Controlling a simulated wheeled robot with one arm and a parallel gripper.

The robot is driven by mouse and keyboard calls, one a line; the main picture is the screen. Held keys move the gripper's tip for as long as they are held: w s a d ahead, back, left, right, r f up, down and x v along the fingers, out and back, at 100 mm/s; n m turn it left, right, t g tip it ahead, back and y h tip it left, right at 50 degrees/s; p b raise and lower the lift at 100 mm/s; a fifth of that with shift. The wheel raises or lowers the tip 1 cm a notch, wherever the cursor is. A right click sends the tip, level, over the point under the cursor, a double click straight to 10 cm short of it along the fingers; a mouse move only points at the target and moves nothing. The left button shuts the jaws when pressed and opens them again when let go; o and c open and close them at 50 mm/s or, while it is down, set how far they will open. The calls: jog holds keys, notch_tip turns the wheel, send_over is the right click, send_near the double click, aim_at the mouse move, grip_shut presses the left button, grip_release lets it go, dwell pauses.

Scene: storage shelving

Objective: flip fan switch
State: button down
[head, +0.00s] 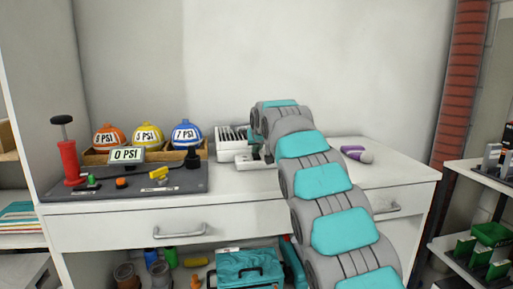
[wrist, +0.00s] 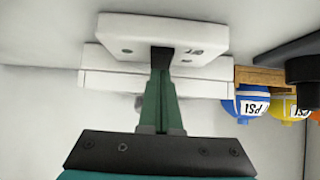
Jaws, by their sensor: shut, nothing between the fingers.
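The white fan unit (head: 232,138) stands on the counter, with grille slots on top and a low white block (head: 247,163) at its front. In the wrist view the white block (wrist: 125,30) carries a small dark marking. The larger fan body (wrist: 105,84) lies behind it. My gripper (wrist: 162,60) is shut and empty, its dark fingertips over the middle of the white block. I cannot tell whether they touch it. The switch itself is not clearly visible; the fingertips cover that spot. In the head view my arm hides the fan's right side.
Left of the fan is a dark pump board (head: 130,190) with a red pump (head: 70,162), a "0 PSI" display (head: 126,154) and several PSI-marked balls in a wooden tray (head: 96,158). A purple and white object (head: 357,153) lies right of my arm. A drawer handle (head: 180,233) juts out in front.

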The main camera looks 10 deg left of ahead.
jog(key=shift+w+r+p, duration=0.1)
jog(key=shift+r+p, duration=0.05)
jog(key=shift+p, duration=0.35)
jog(key=shift+p, duration=0.5)
jog(key=shift+w+a+g+p, duration=0.1)
jog(key=shift+g+p, duration=0.3)
jog(key=shift+p, duration=0.2)
jog(key=shift+f+b, duration=0.3)
jog(key=shift+f, duration=0.1)
jog(key=shift+w+r, duration=0.1)
jog(key=shift+w+a+r+p, duration=0.2)
jog(key=shift+w+p, duration=0.3)
jog(key=shift+p, duration=0.5)
jog(key=shift+w, duration=0.15)
